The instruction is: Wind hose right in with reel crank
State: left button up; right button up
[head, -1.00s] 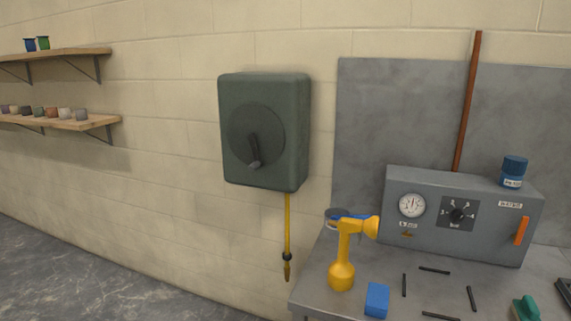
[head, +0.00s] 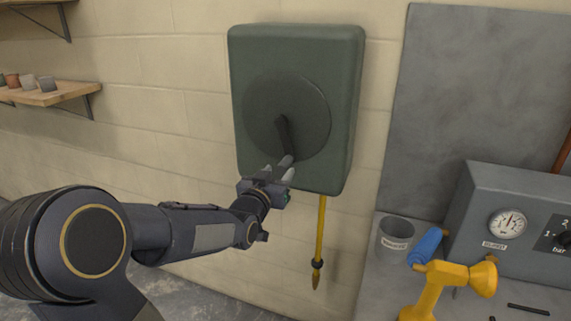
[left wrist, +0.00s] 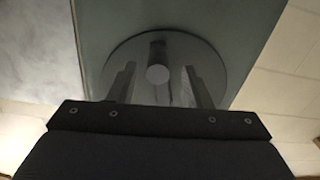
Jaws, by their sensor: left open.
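The green hose reel box (head: 345,100) is mounted on the wall in the head view, with a round dark disc (head: 262,95) and a crank (head: 284,133) pointing down and slightly right. A yellow hose (head: 320,225) hangs below it, ending in a nozzle (head: 316,279). My left gripper (head: 278,168) is open at the lower end of the crank. In the left wrist view, the crank's round knob (left wrist: 157,74) shows between the two open fingers (left wrist: 160,88); contact cannot be told. The gripper partly hides the crank's end in the head view. My right gripper is not in view.
A bench at right holds a grey pot (head: 394,240), a blue roller (head: 428,246), a yellow tool (head: 440,285) and a grey gauge box (head: 485,205). Shelves with small pots (head: 46,84) are at left. The wall left of the reel is clear.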

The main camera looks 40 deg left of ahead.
aim_at(286, 164)
pick_arm(q)
jog(key=p+x, duration=0.1)
jog(key=x, duration=0.4)
jog(key=shift+w, duration=0.35)
grip_shut()
